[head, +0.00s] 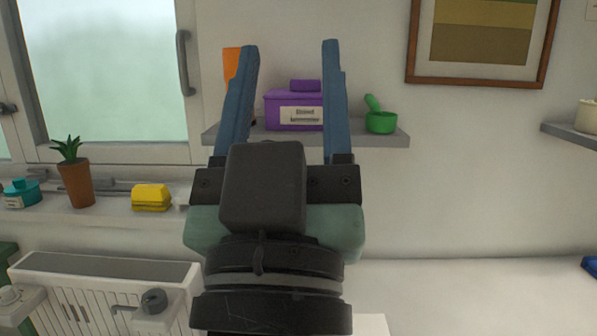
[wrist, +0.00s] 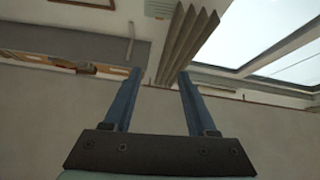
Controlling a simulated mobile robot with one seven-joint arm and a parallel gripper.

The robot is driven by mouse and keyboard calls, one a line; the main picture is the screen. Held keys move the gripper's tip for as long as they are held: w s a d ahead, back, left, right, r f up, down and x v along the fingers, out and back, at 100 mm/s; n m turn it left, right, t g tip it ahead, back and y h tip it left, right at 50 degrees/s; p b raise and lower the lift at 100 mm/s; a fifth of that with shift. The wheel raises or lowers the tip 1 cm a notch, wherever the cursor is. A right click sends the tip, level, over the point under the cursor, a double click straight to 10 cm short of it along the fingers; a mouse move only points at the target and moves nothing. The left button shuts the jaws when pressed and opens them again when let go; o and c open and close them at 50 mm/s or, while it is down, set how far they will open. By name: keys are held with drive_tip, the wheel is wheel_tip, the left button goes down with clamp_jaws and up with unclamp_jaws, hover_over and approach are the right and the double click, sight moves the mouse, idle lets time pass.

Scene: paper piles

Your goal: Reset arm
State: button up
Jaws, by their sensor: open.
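My gripper (head: 290,50) is raised in the middle of the head view, its two blue fingers pointing up and spread apart. Nothing is between the fingers; a purple box (head: 293,112) on the wall shelf shows behind them. In the wrist view my gripper (wrist: 158,75) is also open and empty, with wall, ceiling and a window beyond it. My gripper hides part of the shelf and the wall below it.
The grey shelf (head: 378,136) also holds a green mortar (head: 381,122) and an orange item (head: 232,62). A potted plant (head: 76,182), a yellow object (head: 151,197) and a teal container (head: 20,193) stand on the windowsill. A white radiator (head: 100,270) is below. The wall at right is mostly clear.

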wheel_tip(320, 180, up, 27)
drive_tip(key=s+t+y+p, duration=0.1)
drive_tip(key=s+p, duration=0.2)
drive_tip(key=p, duration=2)
drive_tip(key=shift+d, duration=0.3)
drive_tip(key=shift+c, duration=0.6)
drive_tip(key=shift+s, duration=0.1)
